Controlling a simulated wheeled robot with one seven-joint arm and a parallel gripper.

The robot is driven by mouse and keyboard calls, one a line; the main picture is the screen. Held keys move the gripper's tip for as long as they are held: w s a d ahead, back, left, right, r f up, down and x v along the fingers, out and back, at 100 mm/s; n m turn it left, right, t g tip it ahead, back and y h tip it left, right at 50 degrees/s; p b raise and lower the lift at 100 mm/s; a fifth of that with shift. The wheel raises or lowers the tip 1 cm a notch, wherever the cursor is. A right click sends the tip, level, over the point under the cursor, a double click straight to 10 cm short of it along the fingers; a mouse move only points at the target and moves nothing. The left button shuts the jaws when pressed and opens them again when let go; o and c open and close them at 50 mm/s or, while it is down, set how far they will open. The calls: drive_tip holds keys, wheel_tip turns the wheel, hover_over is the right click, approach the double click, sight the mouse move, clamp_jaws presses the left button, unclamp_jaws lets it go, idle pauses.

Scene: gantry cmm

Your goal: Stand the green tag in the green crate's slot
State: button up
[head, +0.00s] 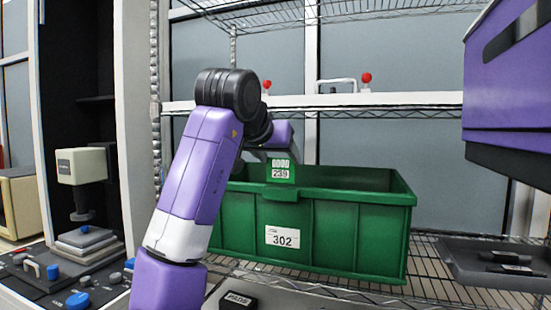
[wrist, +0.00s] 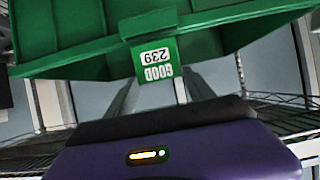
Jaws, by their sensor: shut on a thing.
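The green tag (head: 281,171) is upright, with a white label reading 239, at the middle of the green crate's (head: 345,235) front rim. In the wrist view the tag (wrist: 156,62) appears upside down, reading GOOD 239, against the crate (wrist: 70,45). My gripper (head: 279,155) is shut on the tag's top edge; its fingers show partly in the wrist view (wrist: 156,84). The slot holder (head: 281,193) is a green block on the rim, directly below the tag. The tag's lower edge meets it, but I cannot tell how deep it sits.
The crate stands on a wire shelf (head: 440,272) and carries a 302 label (head: 282,237). A purple bin (head: 510,75) is at upper right, above a dark tray (head: 490,262). Red-knobbed items (head: 366,78) stand on the shelf above. A control panel (head: 75,275) is at left.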

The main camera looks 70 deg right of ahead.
drive_tip(key=shift+d+f+b, duration=0.15)
drive_tip(key=shift+f+b, duration=0.5)
drive_tip(key=shift+f, duration=0.65)
drive_tip(key=shift+f, duration=0.2)
drive_tip(key=o, duration=1.4)
drive_tip(key=shift+o, duration=0.6)
drive_tip(key=shift+r, duration=0.1)
wheel_tip(320, 180, up, 7)
drive_tip(key=p, duration=0.7)
hover_over(280, 170)
drive_tip(key=a, duration=0.2)
drive_tip(key=shift+s+d, duration=0.1)
drive_tip(key=shift+d, duration=0.05)
drive_tip(key=p+v, duration=0.3)
drive_tip(key=v, duration=0.4)
